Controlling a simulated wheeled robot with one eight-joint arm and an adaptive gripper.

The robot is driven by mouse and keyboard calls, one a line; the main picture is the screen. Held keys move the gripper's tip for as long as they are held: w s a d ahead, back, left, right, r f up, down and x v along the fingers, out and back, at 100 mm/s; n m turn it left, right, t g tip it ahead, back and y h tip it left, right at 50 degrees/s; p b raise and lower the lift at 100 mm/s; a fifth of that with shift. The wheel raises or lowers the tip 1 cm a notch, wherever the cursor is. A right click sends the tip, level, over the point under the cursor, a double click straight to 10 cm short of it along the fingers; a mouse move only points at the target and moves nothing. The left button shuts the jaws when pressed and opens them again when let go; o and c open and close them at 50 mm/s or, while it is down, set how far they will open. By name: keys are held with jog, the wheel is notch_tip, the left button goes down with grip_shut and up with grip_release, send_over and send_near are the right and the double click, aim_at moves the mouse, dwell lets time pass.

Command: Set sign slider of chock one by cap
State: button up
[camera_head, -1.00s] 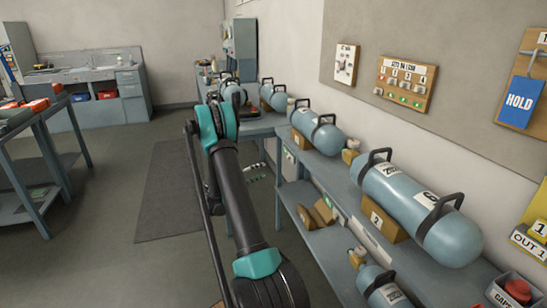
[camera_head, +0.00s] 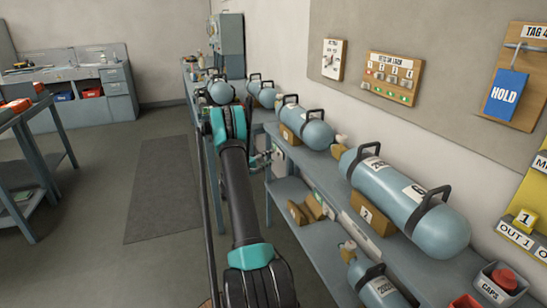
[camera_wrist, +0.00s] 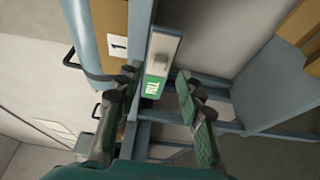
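The sign slider (camera_wrist: 163,62) shows in the wrist view as a grey-white holder with a pale raised cap (camera_wrist: 161,45) and a green panel (camera_wrist: 156,88) with white letters. It is on the bench edge beside a wooden chock with a "1" label (camera_wrist: 118,46). My gripper (camera_wrist: 155,108) is open and empty. Its dark fingers lie left and right of the green panel's lower end; I cannot tell whether either touches it. In the head view my gripper (camera_head: 264,158) is small and partly hidden by my arm, near the bench edge.
Blue-grey cylinders (camera_head: 410,205) on wooden chocks line the bench at right. A chock labelled 2 (camera_head: 367,215) is nearer. A lower shelf (camera_head: 320,232) holds wooden chocks. The floor at left is open.

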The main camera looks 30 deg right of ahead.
aim_at(278, 154)
jog(key=shift+w+d, duration=0.2)
jog(key=shift+d, duration=1.45)
grip_shut()
